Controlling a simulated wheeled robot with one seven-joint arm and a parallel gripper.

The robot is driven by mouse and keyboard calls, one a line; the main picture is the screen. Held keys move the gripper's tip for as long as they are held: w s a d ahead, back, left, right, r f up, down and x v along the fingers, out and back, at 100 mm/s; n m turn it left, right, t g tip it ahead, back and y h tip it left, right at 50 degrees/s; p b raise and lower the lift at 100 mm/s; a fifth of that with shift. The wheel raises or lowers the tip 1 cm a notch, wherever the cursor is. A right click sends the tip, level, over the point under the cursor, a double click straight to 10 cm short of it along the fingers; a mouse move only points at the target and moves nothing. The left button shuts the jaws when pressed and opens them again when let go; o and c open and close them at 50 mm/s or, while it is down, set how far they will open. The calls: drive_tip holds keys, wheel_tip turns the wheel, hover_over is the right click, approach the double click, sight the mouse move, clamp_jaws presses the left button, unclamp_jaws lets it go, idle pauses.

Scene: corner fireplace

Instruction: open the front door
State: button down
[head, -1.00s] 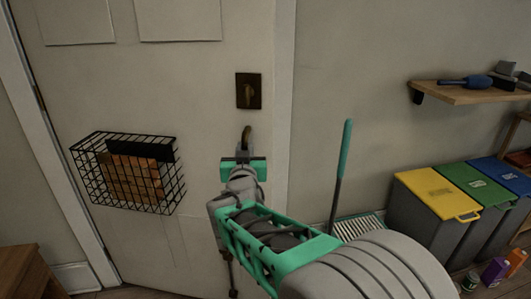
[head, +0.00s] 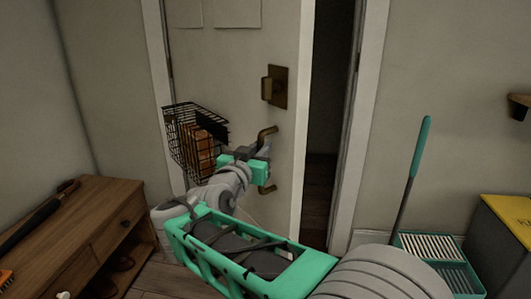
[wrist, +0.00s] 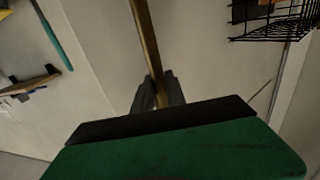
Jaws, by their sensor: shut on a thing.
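The front door (head: 225,75) is a pale panelled door standing partly open, with a dark gap (head: 330,110) between its right edge and the frame. A brass lock plate (head: 277,86) is near that edge. Below it is the brass door handle (head: 267,133), a vertical bar partly hidden behind my gripper. My gripper (head: 261,152) is shut on this handle. In the wrist view the fingers (wrist: 159,92) close around the brass bar (wrist: 144,38).
A wire basket (head: 196,143) holding wood hangs on the door. A wooden cabinet (head: 95,215) stands at the left, near the door's swing. A green-handled broom (head: 413,175), a green tray (head: 443,262) and a yellow-lidded bin (head: 505,212) are at the right.

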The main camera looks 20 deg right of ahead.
drive_tip(key=shift+a, duration=0.4)
drive_tip(key=c, duration=1.4)
unclamp_jaws()
drive_tip(key=shift+o, duration=0.2)
drive_tip(key=v, duration=0.8)
drive_tip(key=shift+p, duration=0.4)
drive_tip(key=shift+d, duration=0.1)
